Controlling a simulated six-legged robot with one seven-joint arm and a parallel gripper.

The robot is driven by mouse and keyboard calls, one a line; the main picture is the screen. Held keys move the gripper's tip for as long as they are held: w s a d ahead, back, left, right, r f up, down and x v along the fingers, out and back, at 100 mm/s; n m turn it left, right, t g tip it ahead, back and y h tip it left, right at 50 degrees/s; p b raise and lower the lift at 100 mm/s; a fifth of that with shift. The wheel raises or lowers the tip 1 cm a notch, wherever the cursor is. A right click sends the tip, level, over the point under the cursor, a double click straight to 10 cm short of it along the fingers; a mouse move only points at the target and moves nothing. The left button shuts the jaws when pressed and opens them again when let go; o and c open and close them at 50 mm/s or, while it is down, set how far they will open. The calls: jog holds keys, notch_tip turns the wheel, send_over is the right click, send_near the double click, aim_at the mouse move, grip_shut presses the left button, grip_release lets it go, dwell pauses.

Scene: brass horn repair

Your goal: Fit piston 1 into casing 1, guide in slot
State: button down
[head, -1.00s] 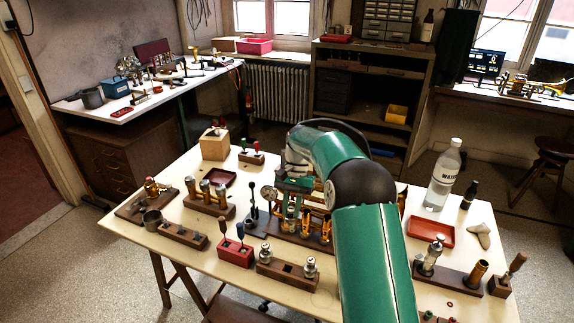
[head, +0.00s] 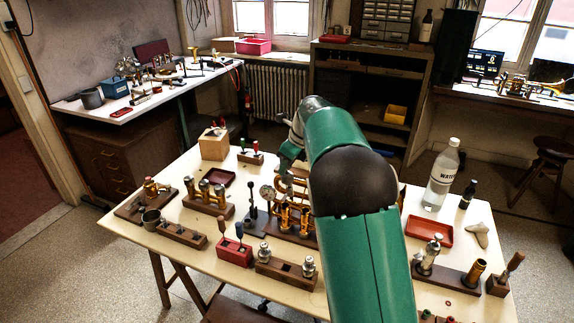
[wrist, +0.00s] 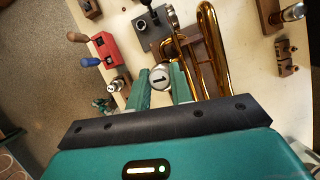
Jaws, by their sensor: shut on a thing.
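In the wrist view, my gripper (wrist: 160,86) is shut on piston 1 (wrist: 160,76), whose round pale cap marked "1" faces the camera between the two green fingers. The piston's lower body and its guide are hidden beneath the cap. The brass horn (wrist: 205,50) lies just right of it in the wrist view. In the head view, the horn's brass valve casings (head: 286,214) stand in the wooden stand, partly behind my arm; I cannot tell which is casing 1, and its slot does not show.
A red tray (head: 430,232) and a water bottle (head: 443,176) stand at right. Bare tabletop (head: 330,285) shows at the front.

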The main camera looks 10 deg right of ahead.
aim_at(288, 173)
jog(key=shift+f, duration=1.85)
jog(key=shift+w+a, duration=0.1)
jog(key=shift+w, duration=0.15)
jog(key=shift+w+a+t+y, duration=0.55)
jog(key=shift+t+y, duration=0.05)
jog(key=shift+t, duration=0.1)
jog(key=shift+n+g+y, duration=0.3)
jog(key=shift+n+g, duration=0.1)
jog(key=shift+n, duration=0.3)
jog(key=shift+s+d, duration=0.2)
jog(key=shift+s+d, duration=0.45)
jog(key=shift+s, duration=0.05)
